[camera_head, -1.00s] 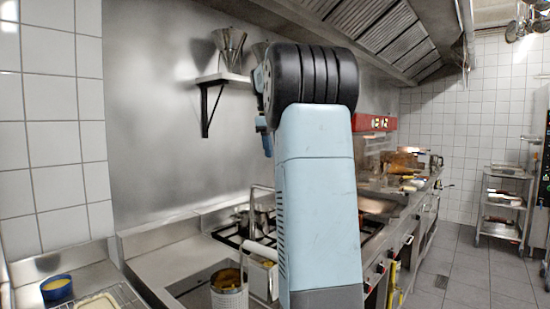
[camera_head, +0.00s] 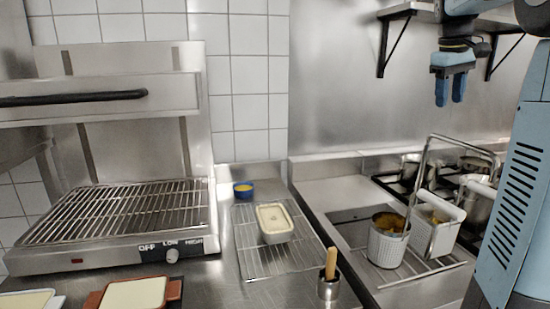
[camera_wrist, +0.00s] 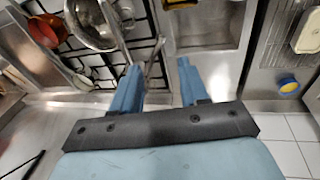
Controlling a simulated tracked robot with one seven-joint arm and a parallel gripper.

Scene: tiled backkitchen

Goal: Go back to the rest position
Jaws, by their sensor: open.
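My gripper (camera_head: 450,88) hangs at the upper right in the head view, in front of the steel back wall and above the stove. Its two blue fingers point down and stand apart. In the wrist view my gripper (camera_wrist: 158,88) also shows open, with nothing between its fingers. It touches nothing that I can see. My arm stands along the right edge of the head view.
A wall shelf (camera_head: 412,12) is close by. To the left are a wire rack (camera_head: 262,262) with a cream dish (camera_head: 274,222), a blue bowl (camera_head: 243,189) and a grill (camera_head: 120,215).

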